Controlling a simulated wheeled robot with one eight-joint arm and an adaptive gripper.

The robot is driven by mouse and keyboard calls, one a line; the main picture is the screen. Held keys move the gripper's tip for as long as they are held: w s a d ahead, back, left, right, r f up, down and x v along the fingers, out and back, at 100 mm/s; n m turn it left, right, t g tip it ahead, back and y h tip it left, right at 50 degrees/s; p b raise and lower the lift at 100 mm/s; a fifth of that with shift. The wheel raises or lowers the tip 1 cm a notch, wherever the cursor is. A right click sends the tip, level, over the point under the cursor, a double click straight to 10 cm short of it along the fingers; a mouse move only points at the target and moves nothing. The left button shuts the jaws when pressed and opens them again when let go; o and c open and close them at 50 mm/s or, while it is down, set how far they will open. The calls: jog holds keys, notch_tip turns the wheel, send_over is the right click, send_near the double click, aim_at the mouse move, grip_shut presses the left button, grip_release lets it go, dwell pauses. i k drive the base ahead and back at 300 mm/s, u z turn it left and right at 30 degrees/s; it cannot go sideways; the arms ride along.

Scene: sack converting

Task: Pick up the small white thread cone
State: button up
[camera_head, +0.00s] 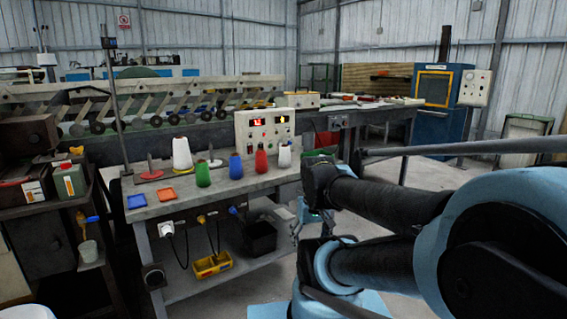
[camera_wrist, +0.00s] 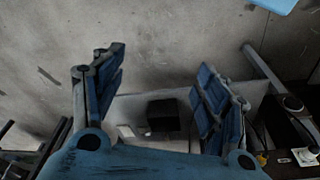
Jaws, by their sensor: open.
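The small white thread cone (camera_head: 285,156) stands upright at the right end of a row on the workbench (camera_head: 225,187), in the head view. A larger white cone (camera_head: 182,154) stands further left on the bench. My gripper (camera_head: 303,224) hangs off the bench's right end, below and right of the small white cone and apart from it. In the wrist view my gripper (camera_wrist: 160,88) is open, with its two blue fingers spread and nothing between them. The small white cone is not visible in the wrist view.
Red (camera_head: 261,159), blue (camera_head: 236,166) and green (camera_head: 203,174) cones stand left of the small white cone. A control box (camera_head: 264,130) stands behind it. A black bin (camera_head: 260,238) and a yellow tray (camera_head: 212,264) sit on the lower shelf. The bench front is mostly clear.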

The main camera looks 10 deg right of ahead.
aim_at(285, 158)
jog(key=z, duration=1.95)
jog(key=k, duration=1.55)
jog(key=u, duration=0.55)
jog(key=i, duration=1)
